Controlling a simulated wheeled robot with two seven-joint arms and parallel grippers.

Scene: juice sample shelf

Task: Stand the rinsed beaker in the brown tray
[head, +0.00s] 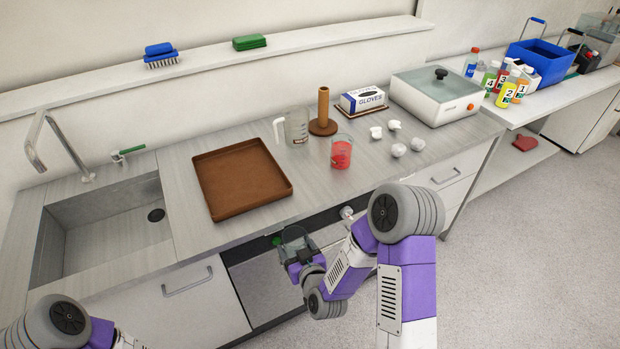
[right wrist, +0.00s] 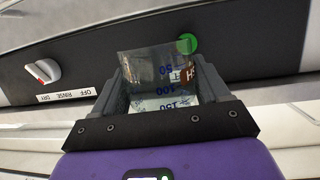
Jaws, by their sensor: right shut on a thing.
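The brown tray (head: 240,178) lies flat and empty on the counter, right of the sink. My right gripper (head: 298,250) is low in front of the counter edge, to the right of and nearer than the tray. It is shut on a clear beaker (head: 295,236). The beaker is apart from the tray. My left gripper is out of view; only part of that arm shows at bottom left.
A washer panel has a knob (right wrist: 42,72) and a green light (right wrist: 188,42) beside the beaker. On the counter stand a handled jug (head: 297,127), a wooden post (head: 323,110), a beaker of red liquid (head: 341,152) and several small white items. The sink (head: 110,225) is left of the tray.

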